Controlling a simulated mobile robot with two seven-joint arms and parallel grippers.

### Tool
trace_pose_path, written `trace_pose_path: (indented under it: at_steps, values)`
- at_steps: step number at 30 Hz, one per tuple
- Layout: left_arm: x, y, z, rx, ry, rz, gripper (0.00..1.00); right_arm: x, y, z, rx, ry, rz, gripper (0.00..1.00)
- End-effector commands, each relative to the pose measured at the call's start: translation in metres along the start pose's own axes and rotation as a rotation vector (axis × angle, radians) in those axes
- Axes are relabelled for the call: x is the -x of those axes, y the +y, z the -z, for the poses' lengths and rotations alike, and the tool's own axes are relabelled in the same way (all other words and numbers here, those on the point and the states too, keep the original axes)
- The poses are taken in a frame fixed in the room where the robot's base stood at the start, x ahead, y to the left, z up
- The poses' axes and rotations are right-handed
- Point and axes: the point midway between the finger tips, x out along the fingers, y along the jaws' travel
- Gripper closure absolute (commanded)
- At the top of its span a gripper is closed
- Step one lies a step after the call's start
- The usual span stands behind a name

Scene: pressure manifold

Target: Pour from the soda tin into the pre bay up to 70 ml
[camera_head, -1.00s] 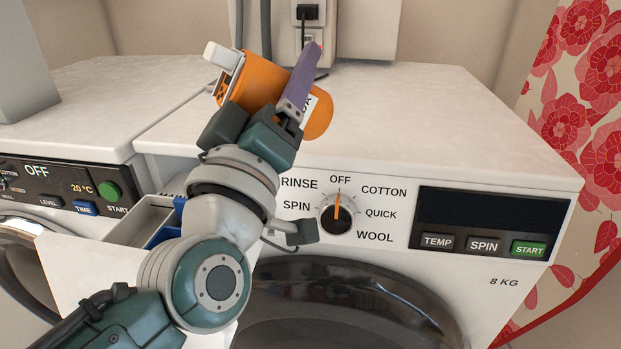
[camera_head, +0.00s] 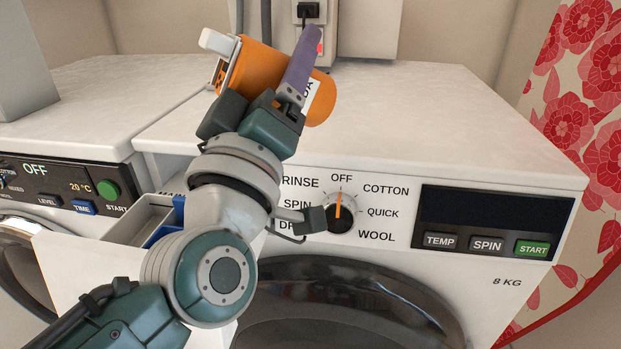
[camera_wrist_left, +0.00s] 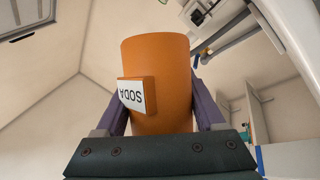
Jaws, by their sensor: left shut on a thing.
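My left gripper (camera_head: 268,95) is shut on the orange soda tin (camera_head: 262,72) and holds it tilted above the front part of the right washer's top. The tin's SODA label and orange body also show in the left wrist view (camera_wrist_left: 165,65), between the two purple fingers. The open detergent drawer (camera_head: 140,219) juts out below, with a grey compartment and a blue part beside it. My left forearm covers much of the drawer, and I cannot tell which compartment is the pre bay. No powder is seen falling. My right gripper is not in view.
The right washer's top (camera_head: 430,110) is clear. Its dial (camera_head: 340,212) points to OFF, close to my left wrist. A second washer (camera_head: 65,185) stands at the left. A socket with a black plug (camera_head: 308,14) is on the back wall. A red floral curtain (camera_head: 585,110) hangs at the right.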

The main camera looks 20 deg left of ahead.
Motion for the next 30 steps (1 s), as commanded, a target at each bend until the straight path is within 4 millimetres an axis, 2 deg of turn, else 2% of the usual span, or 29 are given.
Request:
trace_pose_path:
  at_steps: [30]
  values:
    - [0.0007,0.0058,0.0051,0.041,0.045,-0.017,0.92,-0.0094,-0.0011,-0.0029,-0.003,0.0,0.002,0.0]
